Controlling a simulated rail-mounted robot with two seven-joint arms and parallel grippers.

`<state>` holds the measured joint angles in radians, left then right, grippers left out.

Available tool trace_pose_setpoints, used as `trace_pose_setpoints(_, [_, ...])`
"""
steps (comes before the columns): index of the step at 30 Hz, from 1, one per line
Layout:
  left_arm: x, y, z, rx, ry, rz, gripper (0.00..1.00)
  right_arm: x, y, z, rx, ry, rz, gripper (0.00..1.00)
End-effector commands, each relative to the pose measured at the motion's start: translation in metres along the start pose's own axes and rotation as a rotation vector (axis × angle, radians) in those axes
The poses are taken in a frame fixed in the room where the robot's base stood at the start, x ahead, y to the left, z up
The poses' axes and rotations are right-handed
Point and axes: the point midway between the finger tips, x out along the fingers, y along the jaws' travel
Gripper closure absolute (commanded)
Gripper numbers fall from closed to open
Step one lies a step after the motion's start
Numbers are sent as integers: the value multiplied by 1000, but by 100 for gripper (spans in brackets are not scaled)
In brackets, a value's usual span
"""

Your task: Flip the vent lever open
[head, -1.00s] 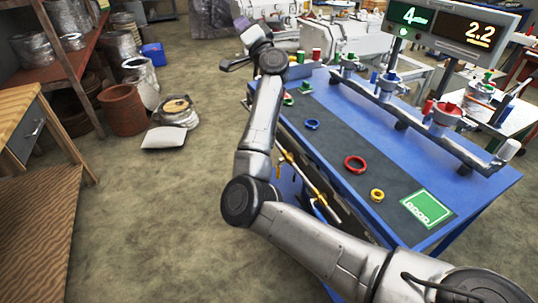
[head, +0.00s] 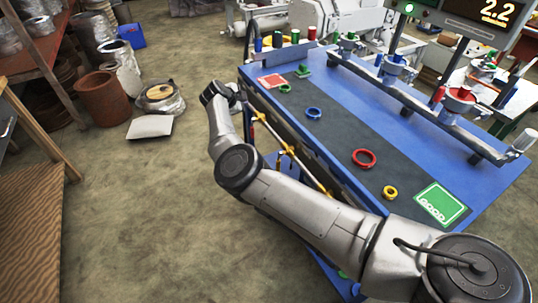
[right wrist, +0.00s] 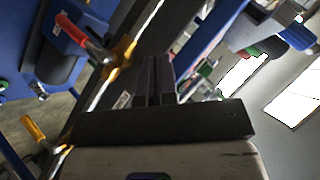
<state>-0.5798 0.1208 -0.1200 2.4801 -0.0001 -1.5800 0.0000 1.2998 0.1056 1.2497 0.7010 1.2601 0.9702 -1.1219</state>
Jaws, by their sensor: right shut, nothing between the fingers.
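A red-handled lever (right wrist: 78,34) with a silver shank, which looks like the vent lever, sits on a brass fitting (right wrist: 122,50) in the right wrist view. It lies left of and beyond my right gripper (right wrist: 158,62), whose dark fingers are together and empty. I see a gap between the fingers and the red handle. In the head view, my right arm reaches to the far left end of the blue bench, beside the brass pipe (head: 285,146) along its side; the fingertips are hard to make out there. My left gripper is not in view.
The blue bench (head: 345,83) carries a blue ring (head: 314,113), a red ring (head: 364,158), a yellow ring (head: 390,192) and a green GOOD card (head: 441,203). A yellow handle (right wrist: 34,128) shows lower left in the wrist view. The floor left of the bench is open.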

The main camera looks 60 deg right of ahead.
Motion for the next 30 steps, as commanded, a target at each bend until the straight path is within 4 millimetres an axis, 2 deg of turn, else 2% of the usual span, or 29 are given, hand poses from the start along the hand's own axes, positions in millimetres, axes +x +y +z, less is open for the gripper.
trace_pose_setpoints(3, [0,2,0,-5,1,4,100,-8,37,7,-134,7,209,100])
trace_pose_setpoints(6, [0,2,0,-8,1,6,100,-17,65,6,-244,4,381,100])
trace_pose_setpoints(13, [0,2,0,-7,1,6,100,-45,109,-8,-487,-39,721,100])
trace_pose_setpoints(19, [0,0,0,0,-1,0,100,-64,126,-18,-674,-95,895,100])
trace_pose_setpoints(30, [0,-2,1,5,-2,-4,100,-65,127,-19,-785,-148,902,100])
